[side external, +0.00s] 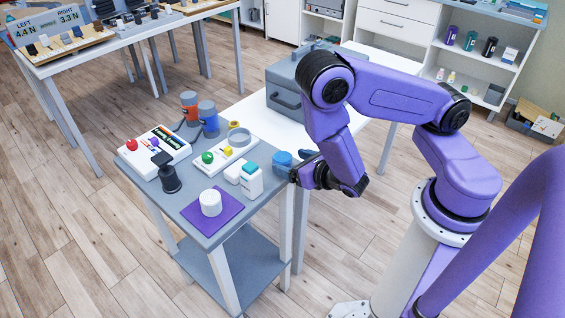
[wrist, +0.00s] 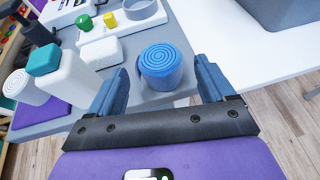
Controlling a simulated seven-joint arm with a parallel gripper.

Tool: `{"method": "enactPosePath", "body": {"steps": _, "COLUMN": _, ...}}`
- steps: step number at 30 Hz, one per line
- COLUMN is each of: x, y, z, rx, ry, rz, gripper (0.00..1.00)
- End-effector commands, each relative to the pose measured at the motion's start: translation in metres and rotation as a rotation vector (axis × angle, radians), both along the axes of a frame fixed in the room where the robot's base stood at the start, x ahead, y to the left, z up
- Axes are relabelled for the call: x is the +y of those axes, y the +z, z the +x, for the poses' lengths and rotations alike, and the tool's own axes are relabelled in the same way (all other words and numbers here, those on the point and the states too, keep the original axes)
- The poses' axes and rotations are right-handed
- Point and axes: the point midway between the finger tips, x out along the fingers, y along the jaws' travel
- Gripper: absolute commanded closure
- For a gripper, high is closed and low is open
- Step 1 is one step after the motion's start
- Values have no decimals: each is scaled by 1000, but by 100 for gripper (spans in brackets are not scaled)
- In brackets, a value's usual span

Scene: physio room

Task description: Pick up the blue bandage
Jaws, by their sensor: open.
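The blue bandage (wrist: 161,66) is a rolled cylinder with a spiral top. It stands upright near the edge of the grey table (side external: 213,238). In the side view the blue bandage (side external: 282,159) is at the table's right side, just left of my gripper (side external: 300,166). In the wrist view my gripper (wrist: 166,84) is open, with one blue finger on each side of the bandage.
A white bottle with a teal cap (wrist: 65,80) and a white block (wrist: 101,52) stand left of the bandage. A white roll (side external: 211,203) sits on a purple mat (side external: 230,213). A grey case (side external: 284,95) stands on the white table behind. Open floor lies to the right.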

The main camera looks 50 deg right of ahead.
Motion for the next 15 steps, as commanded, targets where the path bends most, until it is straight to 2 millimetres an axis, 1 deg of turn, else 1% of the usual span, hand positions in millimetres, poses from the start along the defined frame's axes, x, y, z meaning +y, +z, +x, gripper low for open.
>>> {"method": "enactPosePath", "body": {"steps": 1, "x": -4, "y": -3, "z": 8, "rx": -2, "ry": -8, "rz": 2, "gripper": 18}}
{"method": "enactPosePath", "body": {"steps": 3, "x": -4, "y": -7, "z": 16, "rx": -1, "ry": -6, "rz": 2, "gripper": 18}}
{"method": "enactPosePath", "body": {"steps": 6, "x": -5, "y": -10, "z": 24, "rx": -1, "ry": -3, "rz": 0, "gripper": 18}}
{"method": "enactPosePath", "body": {"steps": 9, "x": -5, "y": -12, "z": 28, "rx": -1, "ry": -1, "rz": -1, "gripper": 18}}
{"method": "enactPosePath", "body": {"steps": 15, "x": -5, "y": -11, "z": 28, "rx": -1, "ry": 1, "rz": -2, "gripper": 18}}
